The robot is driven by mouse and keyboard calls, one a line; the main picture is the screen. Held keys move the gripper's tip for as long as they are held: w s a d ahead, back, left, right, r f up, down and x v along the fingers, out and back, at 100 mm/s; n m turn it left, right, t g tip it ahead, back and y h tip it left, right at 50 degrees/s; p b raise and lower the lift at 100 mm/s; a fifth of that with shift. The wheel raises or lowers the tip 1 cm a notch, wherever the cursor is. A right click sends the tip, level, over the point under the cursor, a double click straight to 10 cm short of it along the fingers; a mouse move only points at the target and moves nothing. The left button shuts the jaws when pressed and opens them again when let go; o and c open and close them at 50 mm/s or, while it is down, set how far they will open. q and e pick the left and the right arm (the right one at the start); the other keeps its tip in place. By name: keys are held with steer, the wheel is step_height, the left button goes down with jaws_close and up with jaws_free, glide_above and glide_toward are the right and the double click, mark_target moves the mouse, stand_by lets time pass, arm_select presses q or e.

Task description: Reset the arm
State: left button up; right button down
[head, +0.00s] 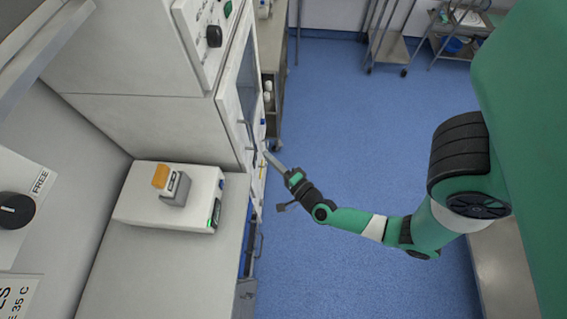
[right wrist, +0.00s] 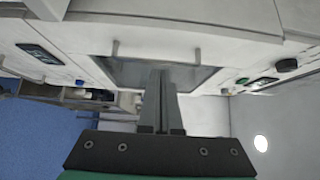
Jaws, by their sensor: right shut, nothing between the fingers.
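My right arm (head: 375,225) reaches in from the right in the head view, over the blue floor. Its gripper (head: 267,155) is near the front of the white cabinet with a glass window. The fingers are shut and hold nothing. In the right wrist view the closed fingers (right wrist: 162,75) point toward the dark window (right wrist: 195,75) and its two handles. I cannot tell from these views whether the fingertips touch the cabinet. My left gripper is not in view.
A white device (head: 140,205) with an orange-topped block (head: 170,183) sits on the counter (head: 150,275) at the left. The white cabinet (head: 150,120) stands behind it. Metal carts (head: 393,48) stand at the back. The blue floor (head: 345,120) is open in the middle.

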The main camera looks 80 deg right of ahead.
steer(key=shift+v, duration=2.5)
steer(key=shift+w+r, duration=0.1)
steer(key=shift+w, duration=0.05)
